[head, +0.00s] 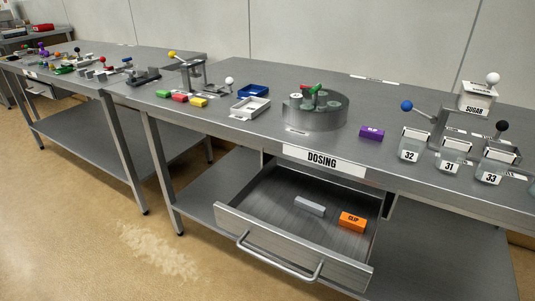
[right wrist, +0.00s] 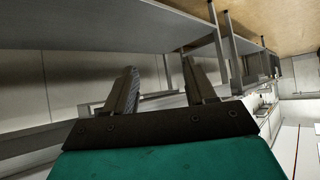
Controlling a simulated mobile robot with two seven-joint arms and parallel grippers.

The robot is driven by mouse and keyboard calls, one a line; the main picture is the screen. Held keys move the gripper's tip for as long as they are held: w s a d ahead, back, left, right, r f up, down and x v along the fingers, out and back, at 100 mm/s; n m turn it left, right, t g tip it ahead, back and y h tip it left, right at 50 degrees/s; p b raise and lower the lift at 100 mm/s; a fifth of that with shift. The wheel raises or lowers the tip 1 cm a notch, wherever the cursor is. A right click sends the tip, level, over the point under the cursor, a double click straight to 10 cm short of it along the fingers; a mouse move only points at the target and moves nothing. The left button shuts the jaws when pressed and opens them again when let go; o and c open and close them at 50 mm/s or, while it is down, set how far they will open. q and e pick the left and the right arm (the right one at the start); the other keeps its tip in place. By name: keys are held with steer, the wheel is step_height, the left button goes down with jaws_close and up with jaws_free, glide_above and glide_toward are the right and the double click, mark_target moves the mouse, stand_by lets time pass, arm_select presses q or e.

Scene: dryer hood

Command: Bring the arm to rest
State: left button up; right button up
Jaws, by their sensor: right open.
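My right gripper (right wrist: 162,85) shows in the right wrist view. Its two dark fingers stand apart with nothing between them. Beyond the fingers are a grey metal table's underside and legs, and the view is turned on its side. Neither of my arms shows in the head view, so my left gripper is out of sight. In the head view the dosing table (head: 225,117) has its drawer (head: 290,246) pulled open. In the drawer lie a grey block (head: 310,206) and an orange block marked CLIP (head: 352,222).
A round metal turntable (head: 316,110), a purple block (head: 371,133), white and blue trays (head: 250,108) and labelled jars (head: 449,155) stand on the dosing table. A second table (head: 100,75) with several small parts stands left. The floor (head: 75,230) in front is clear.

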arm_select(q)
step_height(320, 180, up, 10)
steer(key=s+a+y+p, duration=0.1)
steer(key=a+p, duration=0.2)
steer(key=p, duration=1.1)
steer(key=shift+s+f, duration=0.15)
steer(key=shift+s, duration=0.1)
arm_select(e)
step_height(320, 180, up, 10)
steer(key=d+t, duration=0.1)
steer(key=d, duration=0.1)
steer(key=shift+s+f+h, duration=0.2)
steer(key=shift+s+h, duration=0.1)
steer(key=shift+s, duration=0.15)
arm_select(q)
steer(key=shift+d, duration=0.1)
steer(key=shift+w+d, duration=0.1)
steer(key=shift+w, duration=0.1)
